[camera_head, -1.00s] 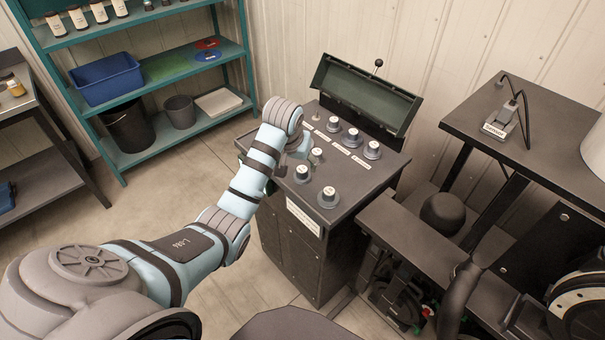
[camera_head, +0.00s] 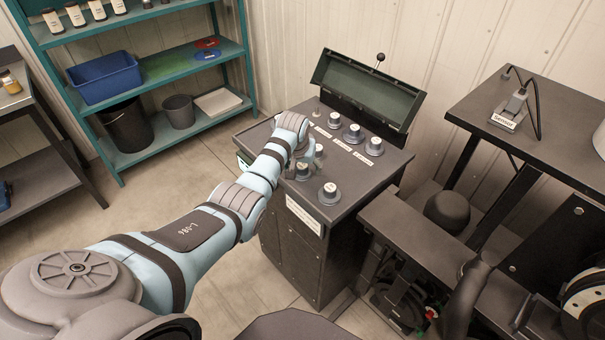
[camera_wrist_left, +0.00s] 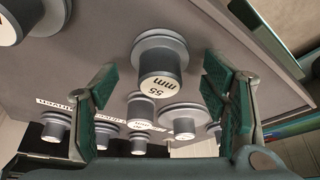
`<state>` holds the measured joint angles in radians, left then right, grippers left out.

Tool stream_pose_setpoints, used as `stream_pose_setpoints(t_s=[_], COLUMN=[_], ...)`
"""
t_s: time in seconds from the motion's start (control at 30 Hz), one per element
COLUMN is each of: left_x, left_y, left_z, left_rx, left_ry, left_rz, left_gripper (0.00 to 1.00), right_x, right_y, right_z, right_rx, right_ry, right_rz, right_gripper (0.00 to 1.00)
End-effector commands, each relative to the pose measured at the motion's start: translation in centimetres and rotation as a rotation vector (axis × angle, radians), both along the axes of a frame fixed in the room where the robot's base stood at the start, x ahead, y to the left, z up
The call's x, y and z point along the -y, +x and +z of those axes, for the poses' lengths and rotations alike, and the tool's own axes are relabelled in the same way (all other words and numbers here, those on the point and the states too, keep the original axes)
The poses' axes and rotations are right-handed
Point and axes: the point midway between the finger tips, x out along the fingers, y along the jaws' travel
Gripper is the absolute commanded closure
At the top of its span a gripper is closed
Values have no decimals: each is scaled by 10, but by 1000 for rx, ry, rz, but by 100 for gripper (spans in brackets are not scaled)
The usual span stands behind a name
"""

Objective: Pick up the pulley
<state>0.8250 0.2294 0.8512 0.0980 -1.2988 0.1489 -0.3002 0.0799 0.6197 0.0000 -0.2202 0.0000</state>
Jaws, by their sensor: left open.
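Several grey pulleys with white-labelled hubs stand on the dark cabinet top (camera_head: 362,185). In the left wrist view, a pulley marked "55 mm" (camera_wrist_left: 158,46) stands nearest my left gripper (camera_wrist_left: 162,80). In the head view, my left gripper (camera_head: 300,152) is over the left part of the cabinet top, partly hidden by my wrist. Other pulleys show near it, one in front (camera_head: 329,193) and one at the right (camera_head: 374,146). My right gripper is out of view.
An open green-lined lid (camera_head: 368,90) stands at the cabinet's back edge. A dark table with a sensor (camera_head: 513,108) is at the right, beside machinery. A teal shelf (camera_head: 175,142) with bins is at the left. Other pulleys stand close around the gripper.

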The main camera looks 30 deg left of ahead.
Motion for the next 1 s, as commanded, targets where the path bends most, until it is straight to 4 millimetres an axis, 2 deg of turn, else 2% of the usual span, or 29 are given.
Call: stream_pose_setpoints(t_s=[0.07,0.3,0.4,0.63,0.77,0.87,0.97,1.0], left_x=[0,0,0,0,0,0,0,0], left_y=[0,0,0,0,0,1,1,1], left_z=[1,2,2,3,14,32,62,78], left_rx=[0,0,0,0,1,3,4,6], left_ry=[0,0,0,0,-1,0,0,0], left_rz=[0,0,0,0,0,0,0,0], left_gripper=[33,71,84,84,84,84,84,84], right_x=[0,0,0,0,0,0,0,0], right_y=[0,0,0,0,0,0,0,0], right_z=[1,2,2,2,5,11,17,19], right_rx=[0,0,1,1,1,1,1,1], right_ry=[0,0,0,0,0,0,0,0], right_rz=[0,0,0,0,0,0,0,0], right_gripper=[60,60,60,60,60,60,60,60])
